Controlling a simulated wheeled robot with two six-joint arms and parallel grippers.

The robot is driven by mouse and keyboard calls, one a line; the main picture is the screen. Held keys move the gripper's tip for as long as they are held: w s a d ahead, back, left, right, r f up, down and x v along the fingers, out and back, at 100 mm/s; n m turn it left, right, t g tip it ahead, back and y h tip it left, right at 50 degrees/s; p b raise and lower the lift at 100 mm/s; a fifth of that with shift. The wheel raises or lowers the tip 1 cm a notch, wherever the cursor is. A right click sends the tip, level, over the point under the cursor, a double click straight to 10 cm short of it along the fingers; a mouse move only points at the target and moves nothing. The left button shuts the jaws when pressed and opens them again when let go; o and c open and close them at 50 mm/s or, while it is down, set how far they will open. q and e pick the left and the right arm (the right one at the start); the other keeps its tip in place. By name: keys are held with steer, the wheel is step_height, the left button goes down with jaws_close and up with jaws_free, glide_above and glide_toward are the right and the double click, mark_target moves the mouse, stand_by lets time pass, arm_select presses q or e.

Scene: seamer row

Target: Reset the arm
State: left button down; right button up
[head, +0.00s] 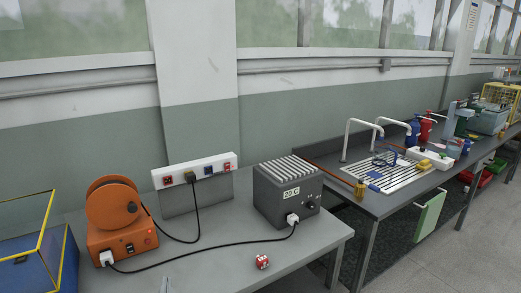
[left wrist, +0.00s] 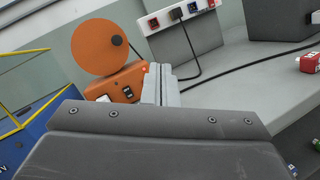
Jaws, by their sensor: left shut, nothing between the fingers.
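My left gripper (left wrist: 160,84) is shut and empty in the left wrist view, its two grey fingers pressed together. Only its tip (head: 166,285) shows at the bottom edge of the head view, in front of the grey bench (head: 222,268). An orange machine with a round disc (head: 112,207) stands beyond it to the left, and also shows in the left wrist view (left wrist: 98,47). The gripper appears apart from everything on the bench. My right gripper is not in view.
A small red-and-white cube (head: 262,262) lies near the front. A blue yellow-edged case (head: 62,255) is at far left. A sink bench (head: 385,200) stands further right.

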arm_select(q)
steer(key=s+d+f+m+g+h, duration=0.1)
steer(key=s+f+m+g+h, duration=0.4)
steer(key=m, duration=0.6)
steer(key=s+d+f+m+g+h, duration=0.1)
steer(key=s+f+m+g+h, duration=0.15)
steer(key=s+m, duration=0.55)
steer(key=s+a+f+m+g+y, duration=0.25)
steer(key=s+a+m+g, duration=0.2)
steer(key=s+m, duration=0.35)
steer(key=s+a+f+m+g+y, duration=0.1)
steer(key=s+a+m+g+y, duration=0.3)
steer(key=s, duration=0.7)
step_height(320, 180, down, 25)
steer(key=a+m+g+h, duration=0.1)
steer(key=a+h, duration=0.1)
steer(key=a, duration=0.1)
steer(key=s+d+f+g, duration=0.1)
steer(key=s+f, duration=1.4)
steer(key=shift+d+f+g, duration=0.15)
steer(key=shift+d+g, duration=0.15)
steer(key=shift+d, duration=0.1)
